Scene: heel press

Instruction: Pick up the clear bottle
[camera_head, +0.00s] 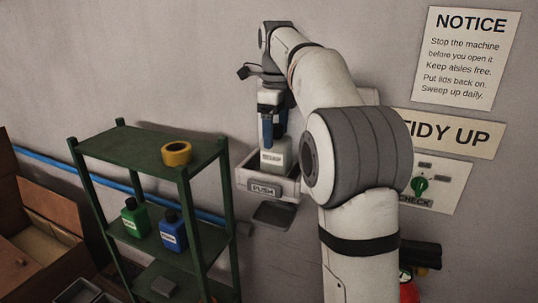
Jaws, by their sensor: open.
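A pale, clear-looking bottle (275,158) with a small label stands upright in a grey wall-mounted box marked PUSH (264,188). My gripper (274,137) points down from the end of my arm, right over the bottle. Its jaws are open, with dark blue parts at the level of the bottle's top. The bottle's neck and cap are hidden by the gripper. I cannot tell whether the fingers touch the bottle.
A green shelf (150,150) at left holds a yellow tape roll (177,153), a green bottle (135,217) and a blue bottle (173,230). Brown boxes (45,225) stand further left. A CHECK panel (435,185) with a green knob is on the wall at right.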

